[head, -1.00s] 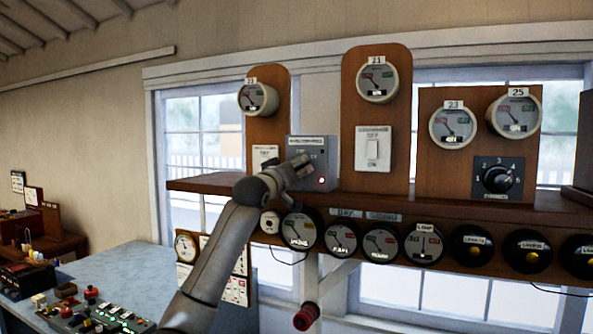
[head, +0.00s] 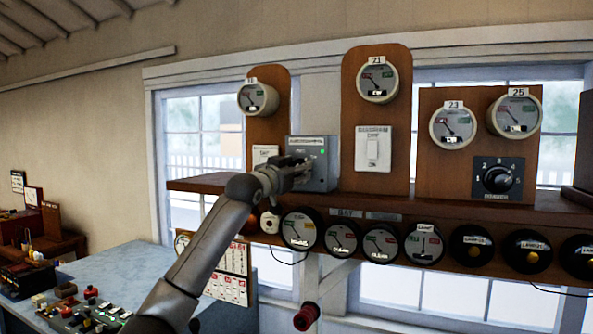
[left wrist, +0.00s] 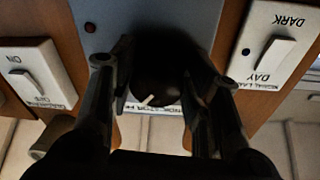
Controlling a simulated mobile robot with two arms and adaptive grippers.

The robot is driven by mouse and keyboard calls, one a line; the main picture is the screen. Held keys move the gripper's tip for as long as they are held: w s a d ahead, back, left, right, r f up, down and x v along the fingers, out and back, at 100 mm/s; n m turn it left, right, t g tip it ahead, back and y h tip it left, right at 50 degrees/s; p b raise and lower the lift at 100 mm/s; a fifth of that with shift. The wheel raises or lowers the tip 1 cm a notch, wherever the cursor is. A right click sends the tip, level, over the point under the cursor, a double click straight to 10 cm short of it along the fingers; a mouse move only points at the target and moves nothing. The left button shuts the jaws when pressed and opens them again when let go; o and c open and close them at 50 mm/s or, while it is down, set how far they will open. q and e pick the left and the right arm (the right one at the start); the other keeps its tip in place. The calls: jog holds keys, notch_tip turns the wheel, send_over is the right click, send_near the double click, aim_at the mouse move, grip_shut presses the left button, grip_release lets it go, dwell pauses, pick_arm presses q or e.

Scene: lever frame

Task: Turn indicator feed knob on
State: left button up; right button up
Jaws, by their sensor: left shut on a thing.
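The indicator feed knob (left wrist: 160,75) is black with a white pointer mark, on the face of a grey box (head: 322,174). In the head view my gripper hides it. A green lamp (head: 323,152) glows on the box. The red lamp (left wrist: 90,27) looks dark in the left wrist view. My left gripper (head: 300,174) is at the box's front. In the left wrist view its two fingers (left wrist: 155,85) are on either side of the knob, shut on it. A label reading INDICATOR, partly hidden, sits beside the knob. My right gripper is not in view.
White switches stand on either side of the box, one on the left (head: 264,155) and one on the right (head: 372,150). A wooden shelf (head: 420,205) runs below, with several round dials and black bells under it. Another rotary knob (head: 497,178) is at the right.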

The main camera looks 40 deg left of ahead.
pick_arm(q)
jog(key=shift+f+m, duration=0.1)
jog(key=shift+m, duration=0.4)
jog(key=shift+m+h, duration=0.3)
jog(key=shift+m, duration=0.8)
jog(key=o, duration=0.7)
jog(key=shift+d, duration=0.1)
jog(key=o, duration=0.7)
jog(key=shift+w, duration=0.2)
jog(key=o, duration=0.4)
jog(key=shift+s, duration=0.15)
